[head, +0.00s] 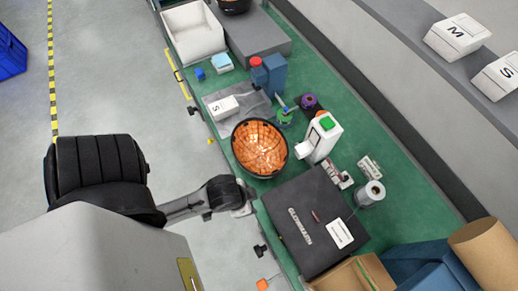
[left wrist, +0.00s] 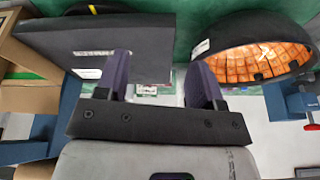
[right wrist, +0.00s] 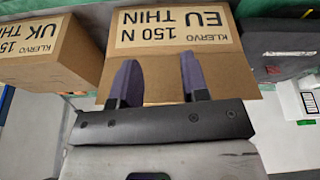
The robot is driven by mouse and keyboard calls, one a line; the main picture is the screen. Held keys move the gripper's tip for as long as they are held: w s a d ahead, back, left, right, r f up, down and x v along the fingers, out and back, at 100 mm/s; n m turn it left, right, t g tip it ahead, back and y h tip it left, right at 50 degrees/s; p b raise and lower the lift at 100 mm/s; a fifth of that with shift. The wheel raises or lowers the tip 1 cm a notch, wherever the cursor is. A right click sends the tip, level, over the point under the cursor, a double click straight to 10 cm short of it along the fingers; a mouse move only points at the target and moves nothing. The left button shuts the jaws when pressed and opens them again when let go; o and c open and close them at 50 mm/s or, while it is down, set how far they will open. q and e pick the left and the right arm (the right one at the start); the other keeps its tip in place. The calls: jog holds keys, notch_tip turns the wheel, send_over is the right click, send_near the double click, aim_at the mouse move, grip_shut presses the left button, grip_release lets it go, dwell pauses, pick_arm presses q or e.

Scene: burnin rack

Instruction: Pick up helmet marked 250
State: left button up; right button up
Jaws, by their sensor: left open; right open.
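A helmet (head: 260,148) lies on the green bench with its orange inner lining facing up and a dark rim. It also shows at the right of the left wrist view (left wrist: 262,58), with a small white label on its shell; no number is readable. Another dark helmet (head: 235,4) is cut off at the top edge of the head view. My left gripper (left wrist: 158,72) is open and empty, pointing at the bench's near edge between the helmet and a black case. My right gripper (right wrist: 160,75) is open and empty, facing a cardboard box; it is not visible in the head view.
The black case (head: 285,235) lies beside the helmet. A white device with a green top (head: 322,136) stands close to the helmet's right.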

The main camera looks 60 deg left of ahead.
pick_arm(q)
jog(key=shift+a, duration=0.1)
jog(key=c, duration=0.3)
